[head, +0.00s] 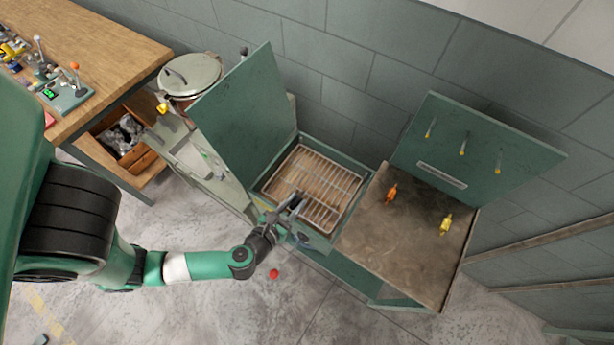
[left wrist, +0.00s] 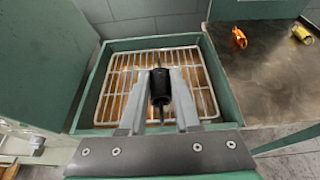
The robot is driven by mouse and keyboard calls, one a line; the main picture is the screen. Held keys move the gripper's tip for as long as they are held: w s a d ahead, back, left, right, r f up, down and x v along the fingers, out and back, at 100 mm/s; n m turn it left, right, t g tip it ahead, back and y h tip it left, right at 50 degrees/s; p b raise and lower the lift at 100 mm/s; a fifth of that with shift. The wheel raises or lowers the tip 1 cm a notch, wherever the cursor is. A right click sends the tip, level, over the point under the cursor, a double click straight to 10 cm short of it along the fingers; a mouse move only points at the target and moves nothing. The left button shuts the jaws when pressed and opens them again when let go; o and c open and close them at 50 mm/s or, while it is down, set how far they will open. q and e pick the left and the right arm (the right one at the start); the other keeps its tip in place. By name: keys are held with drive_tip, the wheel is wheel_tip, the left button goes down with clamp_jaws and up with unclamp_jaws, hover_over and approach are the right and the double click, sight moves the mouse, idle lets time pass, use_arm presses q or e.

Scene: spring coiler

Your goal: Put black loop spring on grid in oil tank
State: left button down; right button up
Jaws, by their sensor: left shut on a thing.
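My left gripper (head: 292,203) reaches in over the near side of the open oil tank. In the left wrist view the left gripper (left wrist: 160,100) is shut on the black loop spring (left wrist: 160,85), which sits between its fingertips. The spring is above the grid; its height over the wires is hard to tell. The white wire grid (head: 325,180) lies inside the green tank (head: 365,172) over brownish oil. The grid also shows in the left wrist view (left wrist: 205,90), partly hidden by the fingers. My right gripper is in neither view.
The tank's raised lid (head: 245,120) stands on its left. To the right is a brown worktop with an orange spring (head: 391,193) and a yellow spring (head: 445,224), under a raised green panel (head: 480,145). A round lidded pot (head: 190,75) stands behind left. A red ball-like thing (head: 274,273) shows below the arm.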

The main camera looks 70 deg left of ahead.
use_arm(q)
drive_tip(key=shift+w+a+f, duration=0.1)
drive_tip(key=shift+w+a, duration=0.05)
drive_tip(key=shift+w, duration=0.05)
drive_tip(key=s+a+x, duration=0.1)
drive_tip(key=x, duration=0.7)
drive_tip(key=b, duration=0.4)
hover_over(313, 185)
drive_tip(key=s+d, duration=0.1)
wheel_tip(313, 185, down, 5)
drive_tip(key=shift+s+d+f, duration=0.1)
drive_tip(key=shift+s, duration=0.05)
drive_tip(key=shift+w+a+f, duration=0.25)
drive_tip(key=shift+w+f, duration=0.05)
drive_tip(key=f+b, duration=0.4)
drive_tip(key=shift+w+a, duration=0.25)
drive_tip(key=shift+a, duration=0.05)
drive_tip(key=shift+f, duration=0.1)
drive_tip(key=shift+r, duration=0.2)
drive_tip(key=shift+f, duration=0.1)
